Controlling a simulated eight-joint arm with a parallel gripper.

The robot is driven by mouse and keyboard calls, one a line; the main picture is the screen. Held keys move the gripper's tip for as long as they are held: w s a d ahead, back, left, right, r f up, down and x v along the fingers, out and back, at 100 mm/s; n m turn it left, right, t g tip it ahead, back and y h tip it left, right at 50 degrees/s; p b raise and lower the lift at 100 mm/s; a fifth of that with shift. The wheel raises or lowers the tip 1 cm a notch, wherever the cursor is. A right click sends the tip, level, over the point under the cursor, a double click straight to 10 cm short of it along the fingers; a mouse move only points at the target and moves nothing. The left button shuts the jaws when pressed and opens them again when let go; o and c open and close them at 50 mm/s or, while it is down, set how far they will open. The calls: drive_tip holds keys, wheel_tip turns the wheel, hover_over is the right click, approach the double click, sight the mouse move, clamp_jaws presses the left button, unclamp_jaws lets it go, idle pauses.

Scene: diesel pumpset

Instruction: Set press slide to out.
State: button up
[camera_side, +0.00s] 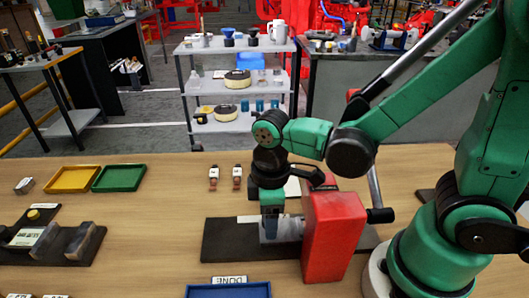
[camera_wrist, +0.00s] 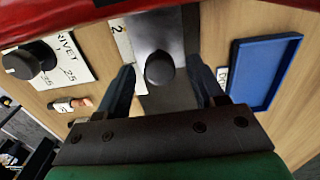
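The red press (camera_side: 335,235) stands on a dark base plate (camera_side: 222,240) on the wooden table, and its red edge shows along the top of the wrist view. The press slide (camera_side: 284,229) is a grey piece at the left of the press. In the wrist view, a round black knob (camera_wrist: 160,68) stands on the grey slide strip (camera_wrist: 150,34). My gripper (camera_wrist: 161,72) is open, with one dark finger on each side of the knob and visible gaps between. In the side view, my gripper (camera_side: 271,212) points down over the slide and partly hides it.
A blue tray (camera_wrist: 235,75) with a DONE label lies to the right in the wrist view. A black dial (camera_wrist: 30,60) on a RIVET card lies left. In the side view, yellow (camera_side: 72,180) and green (camera_side: 119,178) trays and a dark fixture (camera_side: 75,243) lie left.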

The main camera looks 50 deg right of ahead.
clamp_jaws()
idle(1.2)
